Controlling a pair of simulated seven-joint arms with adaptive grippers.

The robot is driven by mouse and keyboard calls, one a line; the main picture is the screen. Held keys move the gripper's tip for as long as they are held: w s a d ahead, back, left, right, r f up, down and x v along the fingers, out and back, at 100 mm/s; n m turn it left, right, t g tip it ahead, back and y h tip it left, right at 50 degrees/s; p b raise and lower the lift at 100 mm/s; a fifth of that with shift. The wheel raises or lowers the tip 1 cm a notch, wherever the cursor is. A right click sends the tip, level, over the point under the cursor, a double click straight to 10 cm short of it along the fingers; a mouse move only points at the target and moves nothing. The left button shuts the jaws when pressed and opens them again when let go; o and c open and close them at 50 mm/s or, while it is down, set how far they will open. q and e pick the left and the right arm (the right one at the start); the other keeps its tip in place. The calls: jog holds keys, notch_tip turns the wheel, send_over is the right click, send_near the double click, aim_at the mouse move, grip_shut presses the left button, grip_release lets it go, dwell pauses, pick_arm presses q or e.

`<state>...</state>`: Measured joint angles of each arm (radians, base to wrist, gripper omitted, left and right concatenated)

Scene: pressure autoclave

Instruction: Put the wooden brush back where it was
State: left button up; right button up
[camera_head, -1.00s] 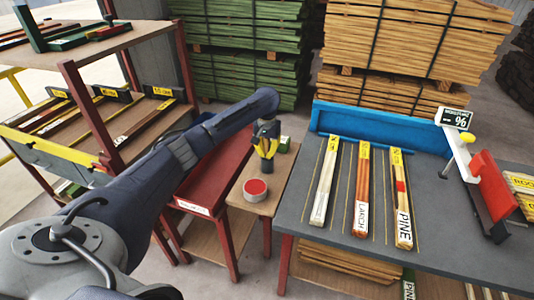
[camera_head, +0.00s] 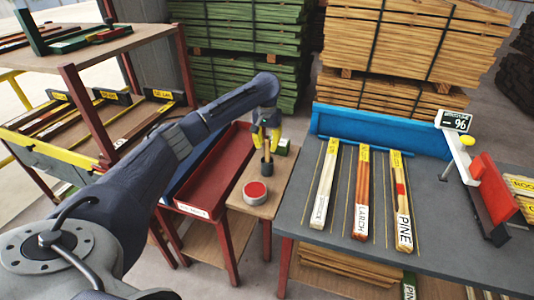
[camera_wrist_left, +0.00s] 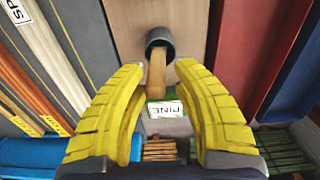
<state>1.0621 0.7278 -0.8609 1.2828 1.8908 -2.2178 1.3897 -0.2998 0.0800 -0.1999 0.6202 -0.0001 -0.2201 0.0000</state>
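The wooden brush's pale handle (camera_wrist_left: 157,76) stands in a small dark cup (camera_wrist_left: 159,40), leaning a little; its lower end is hidden inside. In the head view the cup (camera_head: 266,167) is on a small wooden-topped stand (camera_head: 243,203). My left gripper (camera_head: 267,141) is above the cup. In the left wrist view its yellow fingers (camera_wrist_left: 160,112) are wide apart, one on each side of the handle, with clear gaps to it. The gripper is open and holds nothing. My right gripper is in no view.
A round tin with a red top (camera_head: 255,193) is in front of the cup, and a small green block (camera_head: 282,147) is behind it. A red tray (camera_head: 213,175) lies left. The grey table (camera_head: 335,225) with labelled wood strips is right.

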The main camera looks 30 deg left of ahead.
pick_arm(q)
notch_tip(320, 180, up, 6)
jog(key=shift+r, duration=0.25)
